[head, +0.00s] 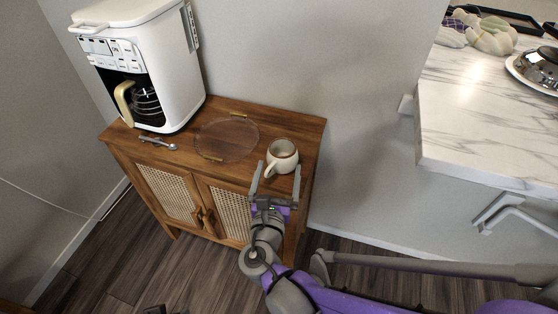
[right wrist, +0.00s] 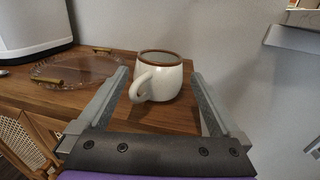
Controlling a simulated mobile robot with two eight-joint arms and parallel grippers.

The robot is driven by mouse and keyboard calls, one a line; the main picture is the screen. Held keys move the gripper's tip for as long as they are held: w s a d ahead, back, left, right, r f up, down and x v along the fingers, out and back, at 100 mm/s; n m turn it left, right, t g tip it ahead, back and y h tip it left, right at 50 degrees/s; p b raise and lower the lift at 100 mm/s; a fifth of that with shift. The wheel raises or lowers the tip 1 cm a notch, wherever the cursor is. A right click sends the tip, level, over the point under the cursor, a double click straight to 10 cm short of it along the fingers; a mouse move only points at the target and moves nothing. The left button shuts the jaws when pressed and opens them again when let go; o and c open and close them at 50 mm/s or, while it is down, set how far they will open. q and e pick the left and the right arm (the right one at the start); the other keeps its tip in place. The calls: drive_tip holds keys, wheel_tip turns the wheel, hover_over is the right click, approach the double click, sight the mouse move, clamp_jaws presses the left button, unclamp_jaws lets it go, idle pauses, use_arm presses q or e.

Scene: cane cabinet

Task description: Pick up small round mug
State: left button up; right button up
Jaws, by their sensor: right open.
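The small round mug (head: 283,157) is cream white with a brown rim and stands upright on the wooden cabinet top, near its right end. Its handle points toward the front left. My right gripper (head: 277,172) is open just in front of the mug, with a finger toward each side of it. In the right wrist view the mug (right wrist: 162,76) appears beyond and between the open fingers (right wrist: 160,84), its handle facing me. The fingers do not look closed on it. My left gripper is not in view.
The cane-door cabinet (head: 312,130) also bears a round clear tray (head: 226,140) with brass handles, a white coffee maker (head: 150,60) and a small metal utensil (head: 158,143). A marble counter (head: 480,130) stands to the right. A wall is close behind the cabinet.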

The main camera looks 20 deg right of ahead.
sight(281, 158)
drive_tip(key=b+x, duration=0.1)
drive_tip(key=x, duration=0.6)
drive_tip(key=shift+w, duration=0.25)
drive_tip(key=c, duration=1.2)
